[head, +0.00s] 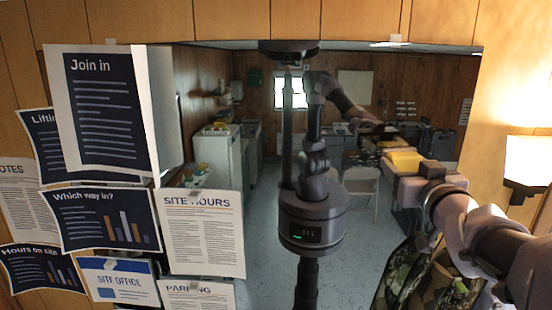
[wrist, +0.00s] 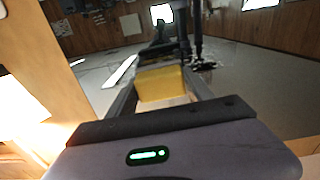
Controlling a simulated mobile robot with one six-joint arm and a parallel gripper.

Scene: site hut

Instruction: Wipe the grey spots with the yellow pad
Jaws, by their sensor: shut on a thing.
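The yellow pad (head: 405,160) is held between the fingers of my gripper (head: 402,172), which is shut on it at the right of the head view. In the wrist view the pad (wrist: 160,84) sits between the two fingers, ahead of the gripper body. Beyond it is a large mirror (head: 375,225) in the wall, where my own body and arm show as a reflection. I cannot make out clear grey spots on the glass; part of it is behind my arm. I cannot tell whether the pad touches the glass.
Several papers, such as a site hours sheet (head: 202,233) and a join-in poster (head: 107,110), hang at the mirror's left, some over its edge. A lit wall lamp (head: 527,165) is at the right. A camouflage item (head: 415,270) is below my arm. A white cabinet (head: 217,160) shows in the reflection.

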